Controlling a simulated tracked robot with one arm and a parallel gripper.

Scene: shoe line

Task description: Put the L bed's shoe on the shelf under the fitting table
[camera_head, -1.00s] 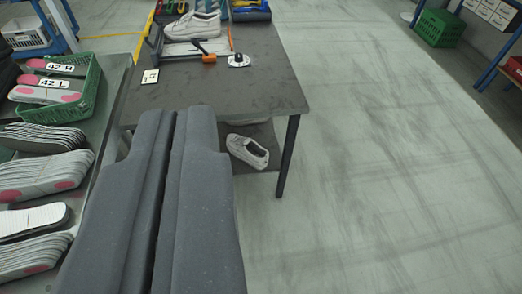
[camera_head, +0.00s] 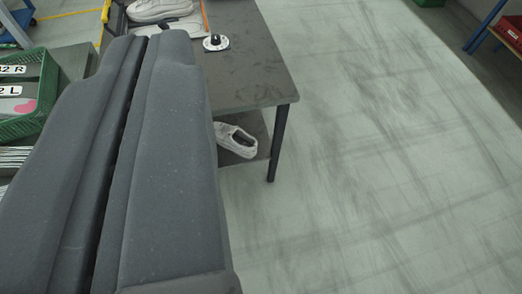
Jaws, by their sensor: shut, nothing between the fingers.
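My gripper (camera_head: 140,55) fills the left half of the view, its two grey fingers together with only a thin dark seam between them and nothing held. The fitting table (camera_head: 245,75) has a dark top, partly hidden behind my fingers. A white shoe (camera_head: 236,141) lies on the shelf (camera_head: 245,161) under the table, near the front right leg. Another white shoe (camera_head: 160,9) is on the tabletop at the top edge of the view, cut off by the frame. Which bed it belongs to cannot be told.
A round black-and-white device (camera_head: 215,42) sits on the tabletop. A green crate (camera_head: 38,118) with insoles and "2 L" and "2 R" labels stands at left. A blue-legged rack (camera_head: 486,25) is at far right. The floor right of the table leg (camera_head: 278,143) is clear.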

